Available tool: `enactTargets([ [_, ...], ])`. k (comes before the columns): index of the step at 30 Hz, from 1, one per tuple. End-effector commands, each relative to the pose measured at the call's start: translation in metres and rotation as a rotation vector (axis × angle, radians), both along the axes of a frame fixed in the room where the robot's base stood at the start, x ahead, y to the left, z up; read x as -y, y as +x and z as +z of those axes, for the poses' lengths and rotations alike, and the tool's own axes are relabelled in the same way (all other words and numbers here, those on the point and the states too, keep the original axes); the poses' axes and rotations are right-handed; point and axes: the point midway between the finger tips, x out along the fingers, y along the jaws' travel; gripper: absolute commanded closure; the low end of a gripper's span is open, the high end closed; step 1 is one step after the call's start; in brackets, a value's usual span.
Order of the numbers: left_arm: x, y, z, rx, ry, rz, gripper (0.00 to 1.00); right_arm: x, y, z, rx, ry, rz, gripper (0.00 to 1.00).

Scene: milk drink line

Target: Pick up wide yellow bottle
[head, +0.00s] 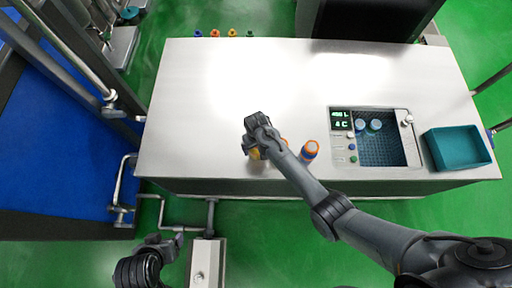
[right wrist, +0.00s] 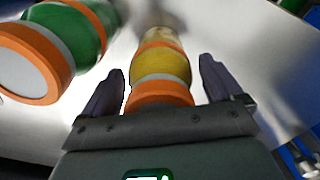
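The yellow bottle (right wrist: 160,68) has orange bands and an orange cap end. In the right wrist view it lies between the two fingers of my right gripper (right wrist: 160,85), with a narrow gap visible on each side. The fingers are apart and do not visibly press on it. In the head view my right gripper (head: 258,128) is over the front middle of the table, and only a bit of yellow (head: 255,154) shows beneath it; the rest is hidden. My left gripper (head: 165,243) is low at the left, off the table, its fingers too small to read.
A green bottle with orange bands (right wrist: 70,35) stands close to the left finger in the right wrist view. An orange-capped bottle (head: 309,151) is right of my gripper. A sunken basin (head: 385,152) and teal bin (head: 458,148) are at the right. The table's left is clear.

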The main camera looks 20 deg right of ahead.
Motion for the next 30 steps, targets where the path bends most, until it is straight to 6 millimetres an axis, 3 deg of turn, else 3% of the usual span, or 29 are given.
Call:
enactTargets([
  [2, 0.000, 0.000, 0.000, 0.000, -0.001, 0.001, 0.29, 0.000, 0.000, 0.000, 0.000, 0.000, 0.000, 0.20],
  [13, 0.003, 0.000, 0.000, 0.000, -0.014, 0.009, 0.29, 0.000, 0.000, 0.000, 0.000, 0.000, 0.000, 0.77],
  [23, 0.003, 0.000, 0.001, -0.001, -0.012, 0.008, 0.29, 0.000, 0.001, 0.003, 0.002, 0.000, 0.000, 0.77],
  [30, 0.001, 0.000, 0.004, 0.000, -0.003, 0.002, 0.29, 0.000, 0.001, 0.019, 0.004, -0.001, -0.001, 0.77],
])
